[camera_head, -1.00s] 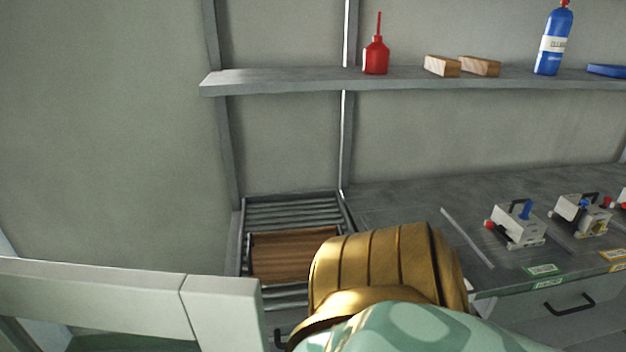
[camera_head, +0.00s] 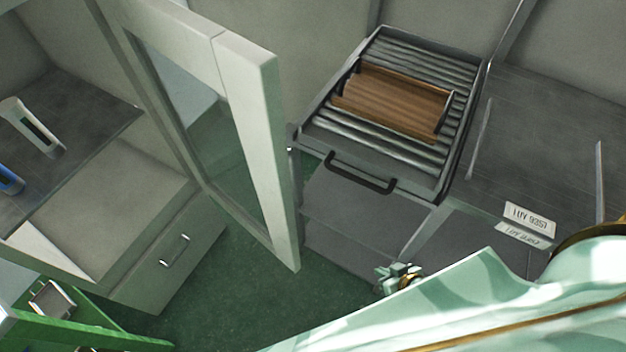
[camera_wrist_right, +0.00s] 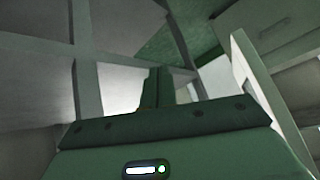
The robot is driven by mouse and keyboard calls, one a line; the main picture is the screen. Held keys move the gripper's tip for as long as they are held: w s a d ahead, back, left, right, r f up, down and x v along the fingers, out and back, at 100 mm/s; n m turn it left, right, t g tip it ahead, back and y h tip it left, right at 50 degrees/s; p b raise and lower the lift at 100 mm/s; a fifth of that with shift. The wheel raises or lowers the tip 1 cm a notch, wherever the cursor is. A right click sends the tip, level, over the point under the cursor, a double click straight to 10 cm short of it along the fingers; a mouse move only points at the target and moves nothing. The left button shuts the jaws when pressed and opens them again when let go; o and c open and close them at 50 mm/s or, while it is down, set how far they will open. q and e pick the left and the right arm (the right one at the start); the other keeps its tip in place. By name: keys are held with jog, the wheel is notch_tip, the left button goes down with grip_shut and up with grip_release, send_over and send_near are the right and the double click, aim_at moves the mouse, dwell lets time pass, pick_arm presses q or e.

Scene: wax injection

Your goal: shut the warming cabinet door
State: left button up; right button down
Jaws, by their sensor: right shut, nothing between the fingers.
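The warming cabinet door (camera_head: 262,130), a pale grey frame around a glass pane, stands open in the middle left of the head view. The cabinet (camera_head: 150,195) is to its left, its inside exposed. My right gripper (camera_head: 388,278) is small, low and to the right of the door, apart from it and over the green floor. In the right wrist view the fingers (camera_wrist_right: 158,88) are together with nothing between them. A pale frame (camera_wrist_right: 262,88) stands right of them there; I cannot tell for sure that it is the door. My left gripper is in neither view.
A wooden tray (camera_head: 395,100) lies on a roller rack (camera_head: 350,138) with a dark handle, right of the door. A green cart (camera_head: 100,330) is at lower left. Green floor is open between.

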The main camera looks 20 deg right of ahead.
jog(key=w+a+r+m+t+y+b, duration=0.2)
jog(key=w+a+r+m+t+y, duration=0.15)
jog(key=w+r, duration=0.8)
jog(key=s+a+r+m+t+y+b, duration=0.1)
jog(key=a+r+m+y+b, duration=0.2)
jog(key=r, duration=0.7)
jog(key=s+a+r+m+t+y, duration=0.1)
jog(key=a+r+m+t+y, duration=0.2)
jog(key=a+r, duration=0.5)
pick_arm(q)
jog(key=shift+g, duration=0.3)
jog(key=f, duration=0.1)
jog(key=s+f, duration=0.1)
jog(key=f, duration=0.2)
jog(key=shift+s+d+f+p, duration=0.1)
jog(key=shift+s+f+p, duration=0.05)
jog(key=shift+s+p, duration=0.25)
pick_arm(e)
jog(key=w+a+r+g, duration=0.1)
jog(key=w+a+r, duration=0.1)
jog(key=w+a, duration=0.2)
jog(key=w, duration=0.3)
jog(key=shift+r+m, duration=0.1)
jog(key=shift+m, duration=0.15)
